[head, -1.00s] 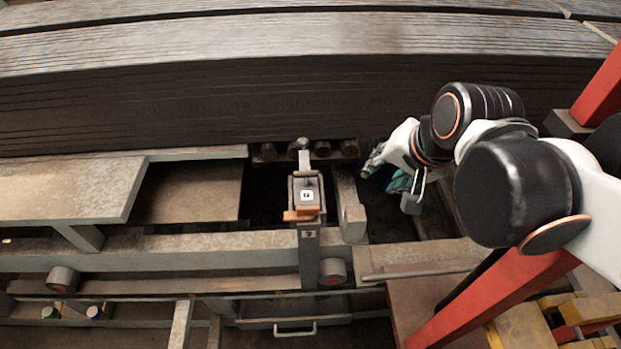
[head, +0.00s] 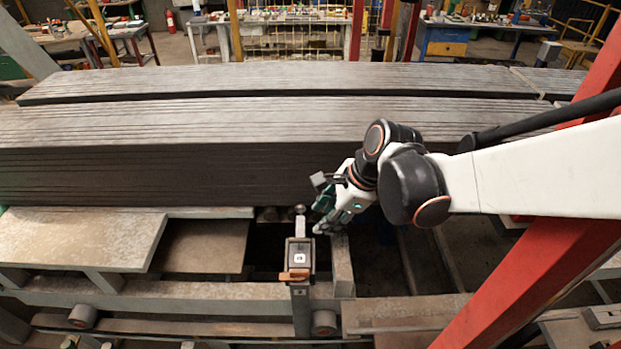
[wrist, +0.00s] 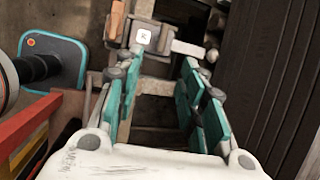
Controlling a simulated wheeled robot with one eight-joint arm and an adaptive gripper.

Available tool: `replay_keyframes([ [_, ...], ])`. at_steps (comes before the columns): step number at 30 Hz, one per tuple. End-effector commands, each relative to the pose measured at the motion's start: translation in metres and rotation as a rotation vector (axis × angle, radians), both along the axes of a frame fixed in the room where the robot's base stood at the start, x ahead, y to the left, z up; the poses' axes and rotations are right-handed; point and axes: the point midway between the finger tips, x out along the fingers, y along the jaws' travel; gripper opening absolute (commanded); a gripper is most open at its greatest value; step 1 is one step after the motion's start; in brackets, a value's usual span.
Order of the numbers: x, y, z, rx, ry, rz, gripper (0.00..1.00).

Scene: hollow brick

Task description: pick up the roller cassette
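What looks like the roller cassette, a grey metal block with a white square label and an orange-brown part at its front, stands on a post in the middle of the head view (head: 299,254). In the wrist view it shows at the top, left of centre (wrist: 126,33), beyond the fingertips. My gripper (head: 322,215) is just right of and behind it in the head view. In the wrist view the teal-padded fingers (wrist: 158,78) are spread wide, with nothing gripped between them. The cassette's underside is hidden.
A long stack of dark boards (head: 150,165) lies behind the cassette and runs along the right of the wrist view. A pale plate (head: 80,238) lies to the left. A slanted red beam (head: 520,270) stands at the right. A grey block (head: 341,262) stands close right of the cassette.

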Motion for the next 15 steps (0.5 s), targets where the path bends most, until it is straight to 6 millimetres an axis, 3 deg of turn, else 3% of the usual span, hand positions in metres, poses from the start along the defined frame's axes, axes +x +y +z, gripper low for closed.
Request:
replay_keyframes([
  [5,0.002,0.005,-0.013,0.001,0.003,-0.003,0.37],
  [15,0.011,0.026,-0.064,0.001,0.002,-0.001,0.37],
])
